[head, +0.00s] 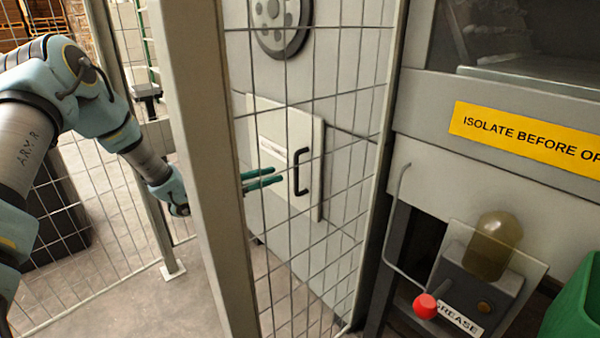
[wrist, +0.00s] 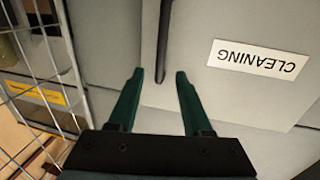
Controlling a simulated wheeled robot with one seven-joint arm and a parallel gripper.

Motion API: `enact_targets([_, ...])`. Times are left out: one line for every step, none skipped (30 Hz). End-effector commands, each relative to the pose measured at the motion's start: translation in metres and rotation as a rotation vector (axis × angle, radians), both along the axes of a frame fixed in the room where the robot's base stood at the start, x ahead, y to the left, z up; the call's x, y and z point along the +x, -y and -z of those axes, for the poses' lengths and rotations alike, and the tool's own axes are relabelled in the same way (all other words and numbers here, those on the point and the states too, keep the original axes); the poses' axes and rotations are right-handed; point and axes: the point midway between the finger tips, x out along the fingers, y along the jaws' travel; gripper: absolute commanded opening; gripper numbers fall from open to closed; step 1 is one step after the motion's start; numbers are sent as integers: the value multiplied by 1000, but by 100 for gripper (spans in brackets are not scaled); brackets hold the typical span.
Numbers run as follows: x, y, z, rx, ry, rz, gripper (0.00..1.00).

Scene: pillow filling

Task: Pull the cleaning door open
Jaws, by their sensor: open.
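The cleaning door (head: 272,134) is a pale hinged panel low on the grey machine, seen through the mesh in the head view. It looks closed. Its black bar handle (head: 300,172) stands upright near the door's right edge. My gripper (head: 279,177) has green fingers and reaches from the left behind the mesh, its tips just left of the handle. In the wrist view my gripper (wrist: 159,72) is open and empty. The handle (wrist: 164,40) lies ahead, roughly in line with the gap. The white CLEANING label (wrist: 258,60) appears upside down right of it.
A fence post (head: 205,150) and wire mesh (head: 350,200) stand between the head camera and the door, partly hiding my arm. A grease unit with a red knob (head: 424,306) is at the lower right, beside a green bin (head: 575,310). Grey floor is clear at the lower left.

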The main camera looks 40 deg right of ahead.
Motion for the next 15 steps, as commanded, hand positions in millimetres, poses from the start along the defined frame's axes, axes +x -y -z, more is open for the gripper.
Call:
enact_targets([-4, 10, 0, -1, 1, 3, 50])
enact_targets([-5, 15, 0, 0, 1, 2, 50])
enact_targets([-7, 23, 0, 0, 1, 2, 50])
enact_targets([-9, 29, 0, -1, 1, 2, 50])
enact_targets([-10, 34, 0, -1, 1, 2, 50])
enact_targets([-12, 41, 0, 1, 1, 1, 50])
enact_targets([-13, 47, 0, 1, 1, 1, 50])
enact_targets([-14, 52, 0, 0, 1, 1, 50])
enact_targets([-16, 58, 0, 1, 1, 0, 50])
enact_targets([-16, 62, 0, 1, 1, 0, 50])
enact_targets([-17, 66, 0, 0, 2, 0, 50])
enact_targets([-19, 70, 0, 1, 1, 1, 50])
enact_targets([-20, 73, 0, 1, 1, 0, 50])
enact_targets([-20, 76, 0, 1, 0, -1, 50])
enact_targets([-20, 79, 0, 2, 1, -2, 50])
